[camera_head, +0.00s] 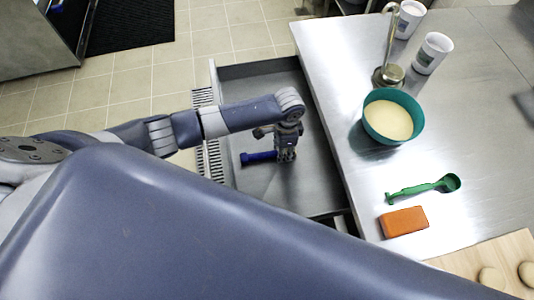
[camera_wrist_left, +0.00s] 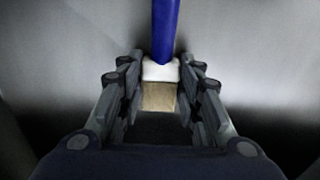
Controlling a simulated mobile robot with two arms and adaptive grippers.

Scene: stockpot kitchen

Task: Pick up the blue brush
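The blue brush (camera_head: 259,157) lies in the open metal drawer (camera_head: 322,186); its blue handle shows in the head view. In the left wrist view, the brush's blue handle (camera_wrist_left: 166,30) runs to the top, with a white collar and tan bristles between my fingers. My left gripper (camera_head: 287,155) is down in the drawer at the bristle end of the brush. In the left wrist view, its two fingers (camera_wrist_left: 160,100) stand apart on either side of the bristles, with a gap visible. The gripper hides part of the brush in the head view. My right gripper is not in view.
The steel counter right of the drawer holds a teal bowl (camera_head: 367,126), a green scoop (camera_head: 423,188), an orange block (camera_head: 403,222), a metal ladle on a stand (camera_head: 389,74) and two white cups (camera_head: 432,53). The drawer walls surround my left gripper.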

